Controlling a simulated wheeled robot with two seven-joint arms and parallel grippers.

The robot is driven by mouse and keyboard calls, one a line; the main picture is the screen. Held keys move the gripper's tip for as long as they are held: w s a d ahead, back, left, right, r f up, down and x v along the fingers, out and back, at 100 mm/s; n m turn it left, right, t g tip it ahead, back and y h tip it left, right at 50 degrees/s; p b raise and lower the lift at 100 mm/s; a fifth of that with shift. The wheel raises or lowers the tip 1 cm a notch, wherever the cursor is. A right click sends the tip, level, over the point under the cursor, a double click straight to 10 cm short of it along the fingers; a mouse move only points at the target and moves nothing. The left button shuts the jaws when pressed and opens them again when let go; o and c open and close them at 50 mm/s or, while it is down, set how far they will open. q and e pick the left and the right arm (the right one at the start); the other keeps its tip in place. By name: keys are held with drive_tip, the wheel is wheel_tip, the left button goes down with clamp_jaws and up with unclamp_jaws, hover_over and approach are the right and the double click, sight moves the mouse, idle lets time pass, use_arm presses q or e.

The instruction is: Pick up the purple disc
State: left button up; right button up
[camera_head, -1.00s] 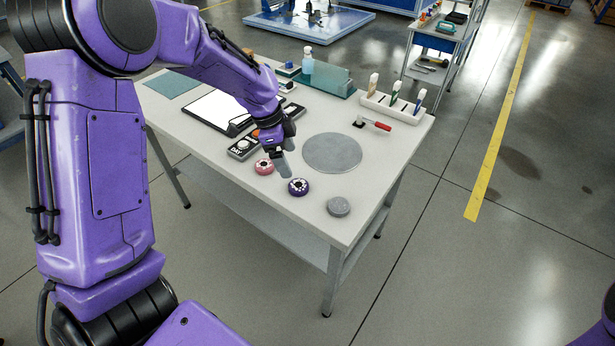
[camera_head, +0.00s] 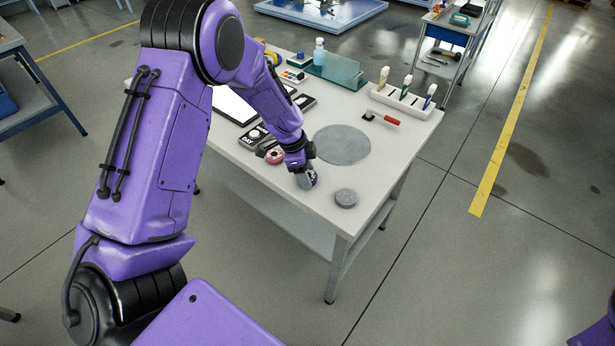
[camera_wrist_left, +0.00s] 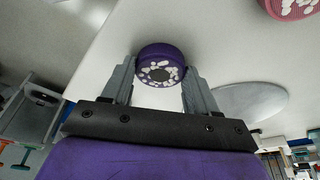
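The purple disc (camera_head: 313,178) lies on the table's near part, partly hidden by my left gripper (camera_head: 307,180) in the head view. It has pale patches and a dark centre. In the left wrist view the purple disc (camera_wrist_left: 160,62) sits between the fingertips of my left gripper (camera_wrist_left: 160,72). The fingers are apart, one on each side of it, close to its edges; whether they touch it I cannot tell. My right gripper is out of view.
A pink disc (camera_head: 273,156) lies just left of my left gripper, and a grey disc (camera_head: 346,198) to its right. A large flat grey circle (camera_head: 342,144) is behind. A red-handled tool (camera_head: 384,119) and a white bottle rack (camera_head: 404,103) stand farther back.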

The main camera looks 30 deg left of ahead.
use_arm(q)
drive_tip(key=shift+c, duration=1)
